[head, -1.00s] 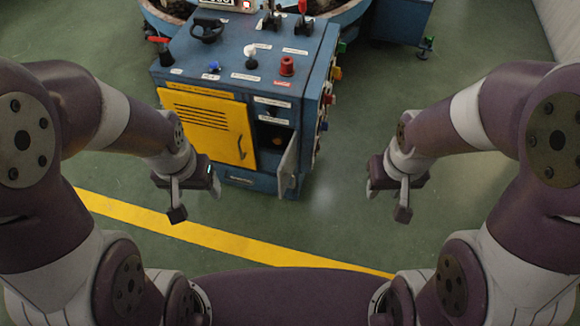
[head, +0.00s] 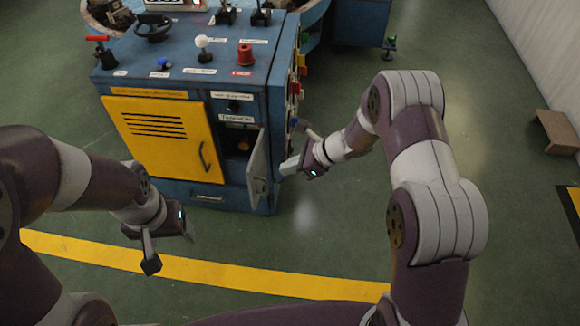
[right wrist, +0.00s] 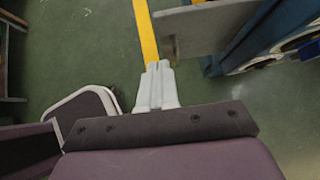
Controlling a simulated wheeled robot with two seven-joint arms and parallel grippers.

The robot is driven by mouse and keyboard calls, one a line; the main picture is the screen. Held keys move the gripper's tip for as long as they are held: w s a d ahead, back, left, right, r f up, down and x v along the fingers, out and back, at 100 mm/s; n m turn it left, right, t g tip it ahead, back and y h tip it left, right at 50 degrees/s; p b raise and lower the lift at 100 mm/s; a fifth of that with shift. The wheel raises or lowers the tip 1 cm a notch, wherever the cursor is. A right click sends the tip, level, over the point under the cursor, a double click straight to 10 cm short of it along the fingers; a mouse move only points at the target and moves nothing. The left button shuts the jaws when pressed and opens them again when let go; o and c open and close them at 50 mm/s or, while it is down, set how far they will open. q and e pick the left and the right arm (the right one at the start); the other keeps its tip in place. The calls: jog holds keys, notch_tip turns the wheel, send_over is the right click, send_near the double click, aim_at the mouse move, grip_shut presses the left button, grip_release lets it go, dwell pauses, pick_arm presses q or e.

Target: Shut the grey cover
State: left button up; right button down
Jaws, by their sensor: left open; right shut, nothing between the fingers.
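The grey cover (head: 258,167) is a small hinged door on the front of the blue cabinet (head: 225,85). It stands open, swung outward, and part of the dark compartment (head: 236,140) shows behind it. The cover also shows in the right wrist view (right wrist: 205,28), ahead of the fingers. My right gripper (head: 289,166) is shut and empty, just right of the cover's outer side; I cannot tell if it touches. Its closed fingers show in the right wrist view (right wrist: 157,88). My left gripper (head: 170,245) is open and empty, low in front of the cabinet.
A yellow door (head: 160,135) with a handle is closed left of the compartment. Levers, knobs and a steering wheel (head: 153,27) stand on the cabinet top. A brown block (head: 557,130) lies at the right. The floor in front is clear, with a yellow stripe (head: 230,280).

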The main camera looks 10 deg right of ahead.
aim_at(250, 175)
jog(key=shift+w+a+f+b, duration=0.15)
jog(key=shift+w+a+f, duration=0.4)
jog(key=shift+a, duration=0.75)
jog(key=shift+w+a+f+b, duration=0.15)
jog(key=shift+w+a+f, duration=0.2)
jog(key=shift+a+f, duration=0.65)
jog(key=shift+w+a+f+b, duration=0.15)
jog(key=shift+w+a+f, duration=0.3)
jog(key=shift+a, duration=1.1)
jog(key=shift+a, duration=0.15)
